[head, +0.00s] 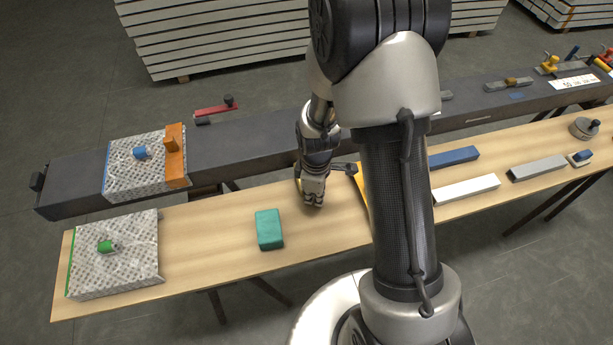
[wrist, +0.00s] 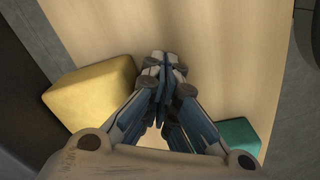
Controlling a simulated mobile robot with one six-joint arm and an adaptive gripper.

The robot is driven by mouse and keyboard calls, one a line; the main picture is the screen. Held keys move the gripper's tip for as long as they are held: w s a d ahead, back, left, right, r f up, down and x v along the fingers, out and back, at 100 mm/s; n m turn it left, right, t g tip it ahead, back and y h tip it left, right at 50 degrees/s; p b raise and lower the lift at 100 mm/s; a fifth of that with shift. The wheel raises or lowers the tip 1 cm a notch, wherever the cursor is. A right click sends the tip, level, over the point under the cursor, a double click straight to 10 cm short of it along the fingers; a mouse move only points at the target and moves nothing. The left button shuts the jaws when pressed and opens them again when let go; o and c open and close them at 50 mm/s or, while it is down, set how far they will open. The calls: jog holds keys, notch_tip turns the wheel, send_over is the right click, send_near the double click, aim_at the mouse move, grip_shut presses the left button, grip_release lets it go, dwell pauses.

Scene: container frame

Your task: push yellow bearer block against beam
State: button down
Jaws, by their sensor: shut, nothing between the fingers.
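The yellow bearer block (wrist: 92,93) lies on the wooden bench top (wrist: 205,35), left of my gripper (wrist: 164,62) in the wrist view. My gripper is shut and empty, fingers pointing down at the bench. I cannot tell whether the fingers touch the block, or whether the block touches the beam.
A teal block (head: 269,229) lies on the bench left of my gripper; it also shows in the wrist view (wrist: 238,133). A patterned box (head: 115,265) stands at the bench's left end. Blue (head: 454,157), white (head: 467,189) and grey (head: 537,168) bars lie to the right. A dark-tipped red tool (head: 215,110) lies behind.

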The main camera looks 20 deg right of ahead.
jog(key=shift+w, duration=0.2)
jog(key=shift+s, duration=0.15)
jog(key=shift+s, duration=1.4)
jog(key=shift+r, duration=0.1)
notch_tip(320, 180, up, 8)
jog(key=p, duration=0.6)
